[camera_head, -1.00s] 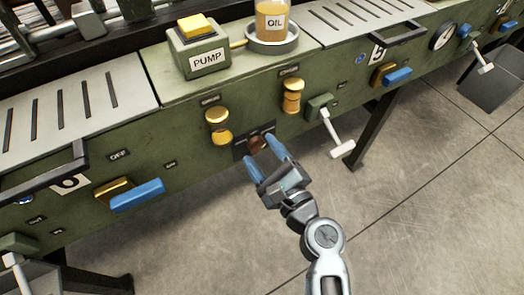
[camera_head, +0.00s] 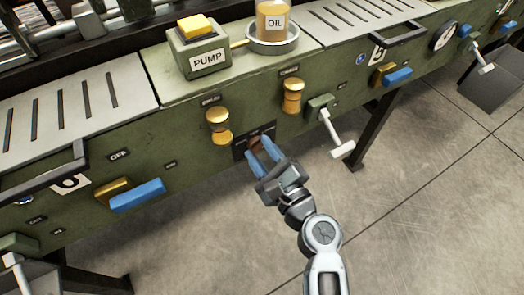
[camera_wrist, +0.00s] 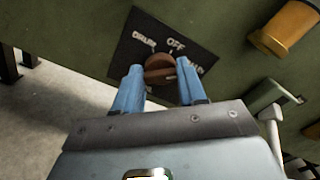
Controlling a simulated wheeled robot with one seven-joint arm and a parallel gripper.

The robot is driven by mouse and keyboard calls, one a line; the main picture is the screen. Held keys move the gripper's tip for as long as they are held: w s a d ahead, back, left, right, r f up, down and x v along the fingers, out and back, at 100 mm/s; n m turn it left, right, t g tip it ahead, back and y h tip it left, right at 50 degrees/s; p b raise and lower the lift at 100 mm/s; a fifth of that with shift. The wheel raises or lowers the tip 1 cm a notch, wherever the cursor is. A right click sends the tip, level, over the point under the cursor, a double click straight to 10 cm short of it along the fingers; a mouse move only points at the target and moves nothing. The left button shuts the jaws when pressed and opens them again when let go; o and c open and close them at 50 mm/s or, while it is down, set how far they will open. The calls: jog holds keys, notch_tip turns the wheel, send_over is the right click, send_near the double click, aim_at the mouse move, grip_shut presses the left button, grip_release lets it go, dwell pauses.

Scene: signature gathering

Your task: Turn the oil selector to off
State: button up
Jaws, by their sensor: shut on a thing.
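The oil selector (camera_wrist: 160,69) is a brown round knob on a dark plate (camera_wrist: 192,40) on the green machine's front. In the wrist view, the plate carries the word OFF above the knob, with words left and right of it that are hard to read. The knob's bar lies roughly crosswise in this view, not toward OFF; its exact setting is hard to tell. My gripper (camera_wrist: 159,78) has its blue fingers on either side of the knob, closed on it. In the head view, my gripper (camera_head: 262,146) partly hides the selector (camera_head: 255,143).
Brass knobs (camera_head: 217,117) (camera_head: 292,95) sit above the plate. A white-ended crank handle (camera_head: 340,147) sticks out to the right. A blue-handled lever (camera_head: 137,194) is at left. The PUMP box (camera_head: 199,52) and oil jar (camera_head: 271,20) stand on top. The floor below is open.

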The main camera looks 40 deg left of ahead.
jog(key=shift+f+n+b, duration=0.1)
jog(key=shift+n+b, duration=0.2)
jog(key=shift+f+n+b, duration=0.15)
jog(key=shift+n+b, duration=0.65)
jog(key=shift+b, duration=0.1)
jog(key=n+b, duration=0.2)
jog(key=shift+f+n, duration=0.1)
jog(key=shift+n, duration=0.2)
jog(key=n+b, duration=0.4)
jog(key=shift+s+n+b, duration=0.1)
jog(key=shift+n+b, duration=0.25)
jog(key=shift+n, duration=0.35)
jog(key=o, duration=1.1)
jog(key=shift+c, duration=0.2)
jog(key=shift+d, duration=0.1)
